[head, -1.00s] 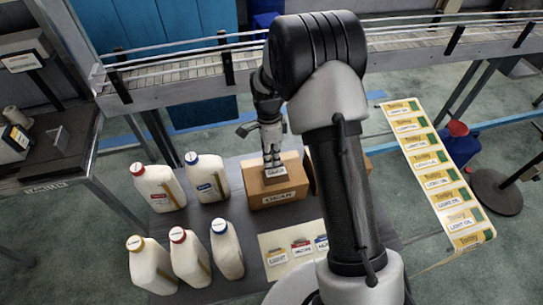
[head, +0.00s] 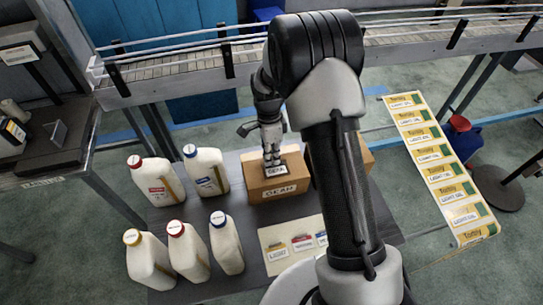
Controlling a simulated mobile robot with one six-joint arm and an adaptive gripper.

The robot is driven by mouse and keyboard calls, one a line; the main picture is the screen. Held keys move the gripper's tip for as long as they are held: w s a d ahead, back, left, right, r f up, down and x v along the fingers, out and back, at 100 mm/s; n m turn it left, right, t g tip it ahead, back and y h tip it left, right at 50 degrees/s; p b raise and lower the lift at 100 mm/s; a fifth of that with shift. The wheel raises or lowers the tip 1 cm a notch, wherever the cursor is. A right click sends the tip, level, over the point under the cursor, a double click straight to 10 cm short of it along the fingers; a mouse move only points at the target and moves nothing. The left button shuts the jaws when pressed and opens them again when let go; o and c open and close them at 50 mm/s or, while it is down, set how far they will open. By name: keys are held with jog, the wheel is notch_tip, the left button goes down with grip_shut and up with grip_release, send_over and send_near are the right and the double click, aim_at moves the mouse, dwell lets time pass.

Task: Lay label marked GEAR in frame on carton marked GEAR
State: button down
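The brown carton marked GEAR (head: 292,186) stands on the dark table, its name on a white strip on the front face. A small white label (head: 276,170), seemingly reading GEAR, shows on its top within a dark patch that looks like the frame. My gripper (head: 271,162) points down over the carton top, with its fingertips at the label's far edge. Whether the label lies flat or is still pinched is too small to tell. The fingers look close together, but the gap between them is not clear.
Several white oil bottles (head: 188,250) with red, blue and yellow caps stand left of the carton. A pale card with small labels (head: 293,247) lies in front. Another carton (head: 367,158) is partly hidden behind my arm. A conveyor (head: 180,78) runs behind; a label strip (head: 440,170) hangs right.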

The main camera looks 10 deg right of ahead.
jog(key=c, duration=2.3)
grip_release()
jog(key=shift+f, duration=0.1)
jog(key=o, duration=0.6)
jog(key=shift+o, duration=0.5)
jog(key=shift+o, duration=1.4)
notch_tip(320, 180, up, 8)
jog(key=p, duration=0.5)
jog(key=shift+p, duration=0.35)
